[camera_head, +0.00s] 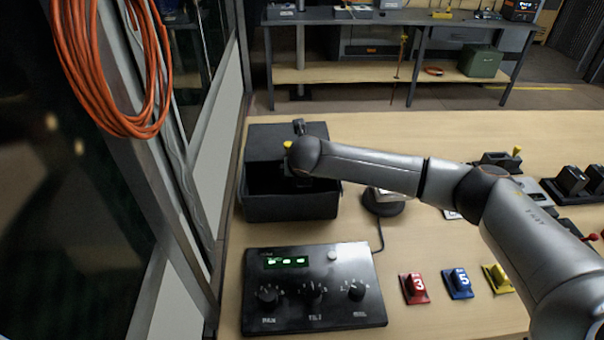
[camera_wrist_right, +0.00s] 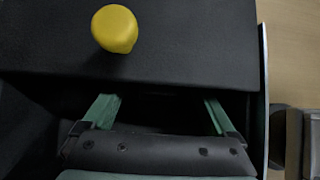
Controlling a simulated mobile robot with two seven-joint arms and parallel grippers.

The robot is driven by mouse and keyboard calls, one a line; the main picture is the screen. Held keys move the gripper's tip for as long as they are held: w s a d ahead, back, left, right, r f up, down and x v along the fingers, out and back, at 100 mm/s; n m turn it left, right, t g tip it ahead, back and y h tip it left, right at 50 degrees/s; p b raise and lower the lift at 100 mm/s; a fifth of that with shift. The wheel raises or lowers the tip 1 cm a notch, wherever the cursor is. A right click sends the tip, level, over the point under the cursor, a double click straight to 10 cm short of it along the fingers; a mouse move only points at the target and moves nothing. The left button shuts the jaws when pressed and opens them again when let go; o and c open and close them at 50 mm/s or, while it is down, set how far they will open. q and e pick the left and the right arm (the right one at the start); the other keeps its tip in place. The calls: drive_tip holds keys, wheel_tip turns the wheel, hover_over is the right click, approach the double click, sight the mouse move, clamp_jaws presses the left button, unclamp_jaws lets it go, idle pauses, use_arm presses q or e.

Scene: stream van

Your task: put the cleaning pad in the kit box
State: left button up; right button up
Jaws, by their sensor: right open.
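The kit box (camera_head: 290,207) is a dark open-topped box at the left of the bench. A black cover (camera_head: 262,140) with a yellow knob (camera_head: 287,145) lies over its rear part; the front part is open and dark inside. My right gripper (camera_wrist_right: 160,108) is open, its green fingers apart with nothing seen between them. It is at the box opening, in front of the yellow knob, which also shows in the right wrist view (camera_wrist_right: 115,28). In the head view my wrist mostly hides this gripper. I cannot make out the cleaning pad. My left gripper is out of view.
A black control panel (camera_head: 312,290) with knobs lies in front of the box. A round dark base (camera_head: 383,207) with a cable is right of the box, partly under my arm. Red (camera_head: 415,289), blue (camera_head: 457,283) and yellow (camera_head: 496,278) numbered blocks lie front right. A wall post stands left.

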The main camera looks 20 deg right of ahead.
drive_tip(key=shift+r, duration=0.1)
drive_tip(key=v, duration=1.2)
drive_tip(key=shift+p, duration=0.4)
drive_tip(key=shift+a, duration=0.1)
idle(0.4)
